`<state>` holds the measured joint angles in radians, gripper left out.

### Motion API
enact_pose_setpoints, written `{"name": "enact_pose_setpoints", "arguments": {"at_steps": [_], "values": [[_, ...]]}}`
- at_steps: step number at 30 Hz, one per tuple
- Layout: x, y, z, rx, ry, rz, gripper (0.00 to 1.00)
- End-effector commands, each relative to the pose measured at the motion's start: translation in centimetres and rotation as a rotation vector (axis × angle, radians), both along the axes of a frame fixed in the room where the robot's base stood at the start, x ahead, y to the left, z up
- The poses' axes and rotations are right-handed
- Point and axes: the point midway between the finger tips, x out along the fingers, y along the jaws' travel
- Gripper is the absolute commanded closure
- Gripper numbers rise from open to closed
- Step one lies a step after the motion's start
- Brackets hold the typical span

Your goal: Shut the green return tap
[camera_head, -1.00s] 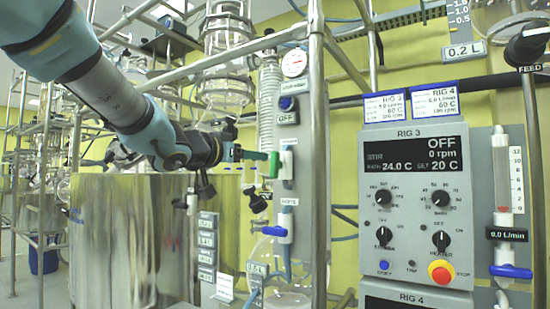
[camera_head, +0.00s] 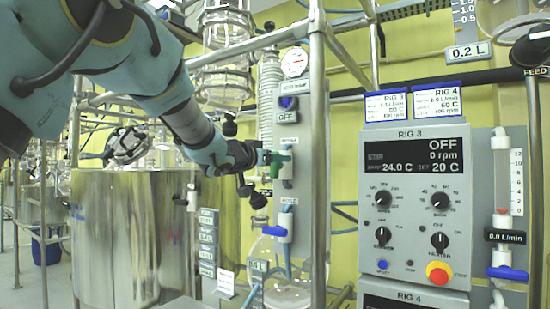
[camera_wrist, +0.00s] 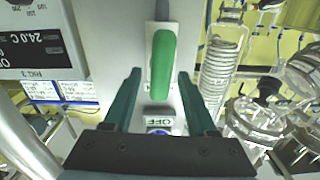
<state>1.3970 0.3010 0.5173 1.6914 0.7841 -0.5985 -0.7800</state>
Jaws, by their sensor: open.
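The green return tap's handle (camera_head: 275,170) stands upright on the grey panel in the head view, partly hidden by my fingers. In the wrist view the long green handle (camera_wrist: 162,62) lies along the panel, its near end in the gap between my fingertips. My gripper (camera_head: 278,156) is at the tap in the head view, with its dark green fingers reaching toward the panel. In the wrist view my gripper (camera_wrist: 158,82) is open, one finger on each side of the handle, with visible gaps. I cannot tell whether the fingertips touch the panel.
An OFF label (camera_head: 287,117) and a blue knob (camera_head: 287,103) sit above the tap. A blue-handled valve (camera_head: 275,231) is below it. A glass flask (camera_head: 290,291) hangs lower. A steel vessel (camera_head: 120,240) stands left, and the RIG 3 control box (camera_head: 416,215) is at right.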

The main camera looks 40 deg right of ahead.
Motion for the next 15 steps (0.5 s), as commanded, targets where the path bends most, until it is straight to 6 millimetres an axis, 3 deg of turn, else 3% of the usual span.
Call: {"name": "enact_pose_setpoints", "arguments": {"at_steps": [4,15], "values": [[-0.01,0.01,-0.02,0.0,0.0,0.0,0.44],[-0.01,0.03,-0.02,0.001,0.0,0.0,0.85]]}}
